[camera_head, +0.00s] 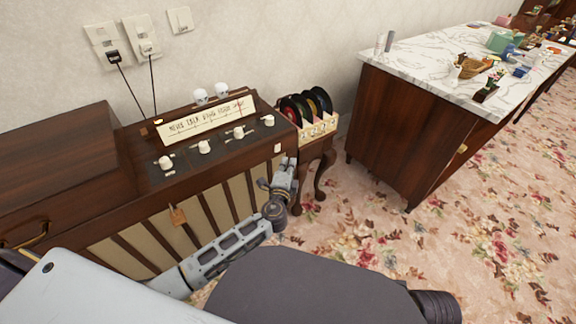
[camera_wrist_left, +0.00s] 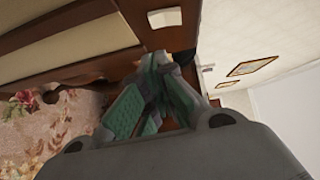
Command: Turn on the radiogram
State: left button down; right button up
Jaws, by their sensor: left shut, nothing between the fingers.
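The radiogram (camera_head: 100,215) is a dark wooden cabinet with a lit station dial (camera_head: 205,121), several white knobs (camera_head: 204,147) on top and cream slats on its front. A small white switch (camera_head: 277,148) sits high on the front near the right corner. It shows in the left wrist view as a pale block (camera_wrist_left: 163,17) on the wood. My left gripper (camera_head: 288,163) is shut and empty, just in front of that corner, below and right of the switch. In the wrist view its fingertips (camera_wrist_left: 160,60) look apart from the switch. My right gripper is not seen.
A small stand with records (camera_head: 305,105) is right of the radiogram, close behind my left gripper. A marble-topped cabinet (camera_head: 425,62) with various items stands farther right. Wall sockets (camera_head: 110,52) with plugged cords are behind. The flowered carpet (camera_head: 450,235) is open at right.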

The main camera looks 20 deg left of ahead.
pick_arm(q)
jog(key=s+d, duration=0.1)
jog(key=s, duration=0.9)
jog(key=shift+f+p, duration=0.45)
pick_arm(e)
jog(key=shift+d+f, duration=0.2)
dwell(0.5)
